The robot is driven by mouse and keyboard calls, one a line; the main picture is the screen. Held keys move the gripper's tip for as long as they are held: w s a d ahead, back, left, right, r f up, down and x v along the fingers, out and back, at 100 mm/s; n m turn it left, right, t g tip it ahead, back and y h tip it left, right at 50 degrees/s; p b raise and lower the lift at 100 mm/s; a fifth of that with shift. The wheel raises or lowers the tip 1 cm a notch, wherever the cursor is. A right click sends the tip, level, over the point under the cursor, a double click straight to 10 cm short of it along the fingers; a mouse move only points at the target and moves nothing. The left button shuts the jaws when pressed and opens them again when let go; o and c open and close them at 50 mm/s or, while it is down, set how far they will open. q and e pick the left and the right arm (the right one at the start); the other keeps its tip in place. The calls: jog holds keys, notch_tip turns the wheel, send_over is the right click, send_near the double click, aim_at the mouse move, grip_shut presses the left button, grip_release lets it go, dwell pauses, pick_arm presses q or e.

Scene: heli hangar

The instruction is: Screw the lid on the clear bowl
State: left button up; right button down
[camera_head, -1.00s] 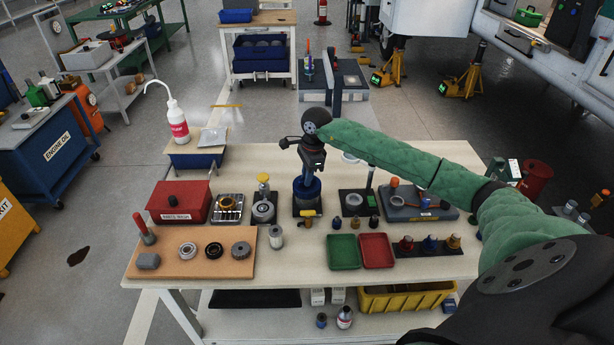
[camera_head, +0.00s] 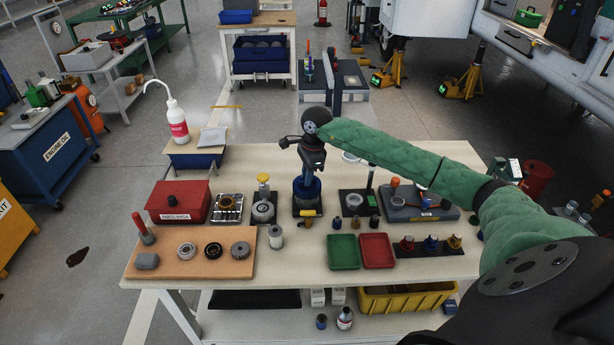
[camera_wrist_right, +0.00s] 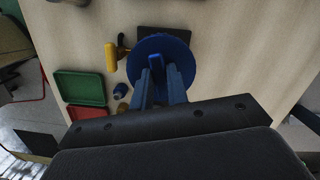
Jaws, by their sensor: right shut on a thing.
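My right gripper (camera_head: 310,172) points straight down over the workbench and is shut on the blue lid (camera_head: 301,192). The wrist view shows the round blue lid (camera_wrist_right: 178,48) from above, with its raised grip bar between the blue fingers of my right gripper (camera_wrist_right: 163,78). The lid sits over a dark square base on the bench. The clear bowl is hidden beneath the lid and gripper, so I cannot tell how the lid sits on its rim. My left gripper is not in view.
A yellow-handled tool (camera_head: 308,213) lies just in front of the lid. Nearby are a green tray (camera_head: 343,252), a red tray (camera_head: 377,251), small fittings, a red box (camera_head: 178,203) and a wooden board (camera_head: 208,267) with rings.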

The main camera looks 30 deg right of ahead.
jog(key=shift+f+b, duration=0.2)
jog(key=shift+b, duration=0.25)
dwell(0.3)
jog(key=c, duration=1.3)
grip_release()
grip_shut()
